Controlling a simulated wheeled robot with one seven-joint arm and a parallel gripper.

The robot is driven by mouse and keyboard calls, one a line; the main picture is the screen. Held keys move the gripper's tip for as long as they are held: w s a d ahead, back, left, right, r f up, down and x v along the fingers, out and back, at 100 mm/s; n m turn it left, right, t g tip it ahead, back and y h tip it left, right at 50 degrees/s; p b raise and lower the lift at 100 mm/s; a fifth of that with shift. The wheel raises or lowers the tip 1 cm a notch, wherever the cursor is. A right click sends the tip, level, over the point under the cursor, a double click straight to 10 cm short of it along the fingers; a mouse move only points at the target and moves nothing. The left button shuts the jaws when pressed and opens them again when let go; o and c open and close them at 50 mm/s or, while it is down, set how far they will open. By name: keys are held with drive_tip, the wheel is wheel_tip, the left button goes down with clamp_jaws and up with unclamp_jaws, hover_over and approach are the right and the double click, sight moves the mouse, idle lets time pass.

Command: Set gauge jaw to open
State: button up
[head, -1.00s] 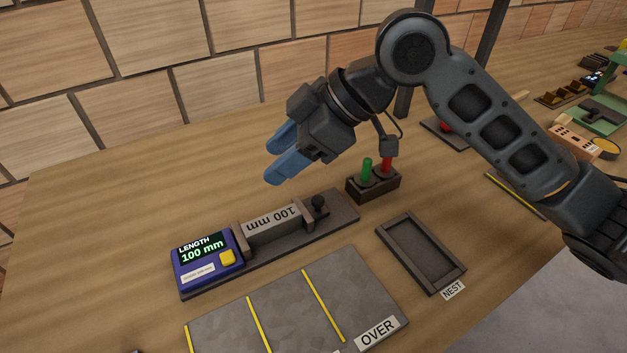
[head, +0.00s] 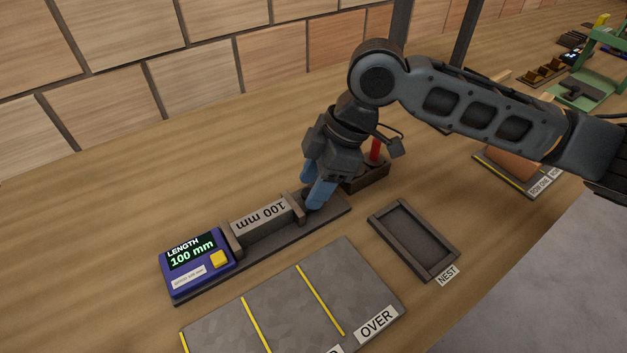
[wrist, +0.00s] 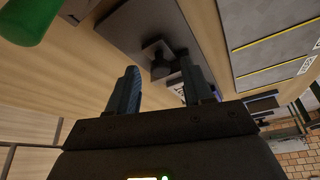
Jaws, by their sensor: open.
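The gauge has a blue display unit (head: 198,268) reading "LENGTH 100 mm" and a dark base. My gripper (head: 311,194) is open, blue fingers pointing down at the jaw end of the gauge. In the wrist view, the jaw's black knob (wrist: 159,68) appears between the two fingertips (wrist: 158,72). I cannot tell whether the fingers touch it. In the head view the fingers hide the knob.
A control box (head: 366,180) with a red post stands just behind my gripper. Its green post shows close by in the wrist view (wrist: 30,18). An empty nest tray (head: 379,226) lies to the right, and a grey plate (head: 290,312) with yellow lines in front.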

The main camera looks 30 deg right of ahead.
drive_tip(key=shift+a+f, duration=0.1)
drive_tip(key=shift+f, duration=0.15)
clamp_jaws()
idle(0.3)
